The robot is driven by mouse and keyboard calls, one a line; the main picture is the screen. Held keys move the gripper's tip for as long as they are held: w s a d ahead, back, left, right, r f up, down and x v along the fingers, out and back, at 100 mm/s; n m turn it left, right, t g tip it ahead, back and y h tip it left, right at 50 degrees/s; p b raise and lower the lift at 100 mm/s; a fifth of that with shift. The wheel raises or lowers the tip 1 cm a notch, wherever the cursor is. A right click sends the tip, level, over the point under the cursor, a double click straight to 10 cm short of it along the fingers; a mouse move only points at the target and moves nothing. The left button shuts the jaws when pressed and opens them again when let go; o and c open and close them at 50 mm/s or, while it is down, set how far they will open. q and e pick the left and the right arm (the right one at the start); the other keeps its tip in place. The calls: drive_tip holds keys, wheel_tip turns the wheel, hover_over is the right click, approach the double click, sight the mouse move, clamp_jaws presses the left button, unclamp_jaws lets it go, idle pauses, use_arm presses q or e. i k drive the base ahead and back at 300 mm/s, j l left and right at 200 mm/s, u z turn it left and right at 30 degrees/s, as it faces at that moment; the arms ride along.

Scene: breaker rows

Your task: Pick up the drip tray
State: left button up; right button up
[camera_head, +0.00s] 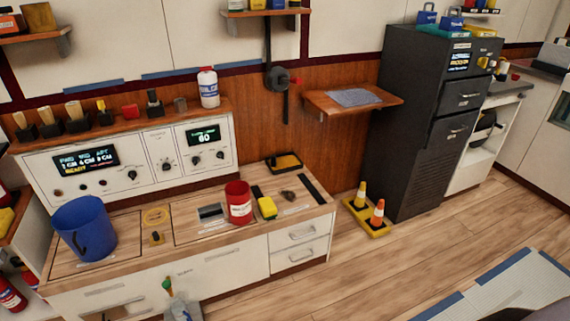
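Neither of my grippers is in view.
The bench (222,270) holds a blue bucket (85,228), a red can (239,203) and a yellow block (267,207). A control panel (130,165) stands behind. Two cones on a yellow base (379,231) stand by the black cabinet (420,140).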

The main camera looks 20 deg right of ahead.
sight(279, 164)
drive_tip(key=i+l+z, duration=0.3)
drive_tip(key=i+l, duration=0.9)
drive_tip(key=l, duration=0.45)
drive_tip(key=i+l+z, duration=0.3)
drive_tip(key=i+l, duration=1.1)
